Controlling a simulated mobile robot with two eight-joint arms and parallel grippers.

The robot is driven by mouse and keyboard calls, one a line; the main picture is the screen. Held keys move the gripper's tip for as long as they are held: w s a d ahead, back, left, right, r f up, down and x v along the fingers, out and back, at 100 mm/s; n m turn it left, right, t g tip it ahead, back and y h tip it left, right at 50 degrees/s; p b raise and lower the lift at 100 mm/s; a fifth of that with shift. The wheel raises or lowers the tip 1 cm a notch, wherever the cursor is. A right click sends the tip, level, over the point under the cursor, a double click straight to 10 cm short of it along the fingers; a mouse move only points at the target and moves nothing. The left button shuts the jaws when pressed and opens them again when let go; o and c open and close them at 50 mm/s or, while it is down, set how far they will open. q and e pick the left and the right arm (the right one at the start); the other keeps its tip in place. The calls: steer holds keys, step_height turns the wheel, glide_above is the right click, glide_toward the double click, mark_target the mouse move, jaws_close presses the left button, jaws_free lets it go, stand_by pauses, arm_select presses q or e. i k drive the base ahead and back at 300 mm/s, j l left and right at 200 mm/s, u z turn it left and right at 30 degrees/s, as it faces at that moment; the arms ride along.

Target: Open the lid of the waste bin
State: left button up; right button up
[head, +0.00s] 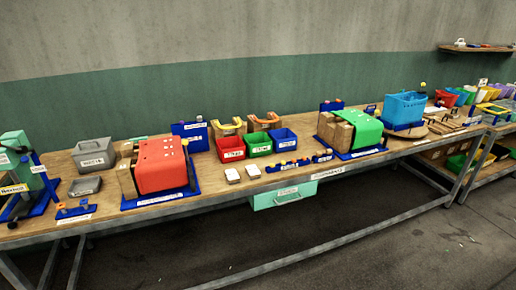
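I cannot make out for sure which thing is the waste bin, and no lid shows clearly. A grey open container (94,157) with a white label stands at the left of the long wooden workbench (230,196). A larger blue tub (404,107) stands on a round wooden board toward the right end. The labels are too small to read. Neither of my grippers is in view.
A red press (162,165) and a green press (361,129) stand on the bench. Between them are small red (231,148), green (258,144) and blue (284,140) bins. A teal drawer (284,196) hangs under the front edge. The floor in front is clear.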

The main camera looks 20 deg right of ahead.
mark_target(89, 146)
steer(key=i+j+u, duration=0.25)
steer(key=i+j, duration=0.35)
steer(key=i+j+u, duration=0.25)
steer(key=i+j, duration=0.25)
steer(key=i, duration=0.15)
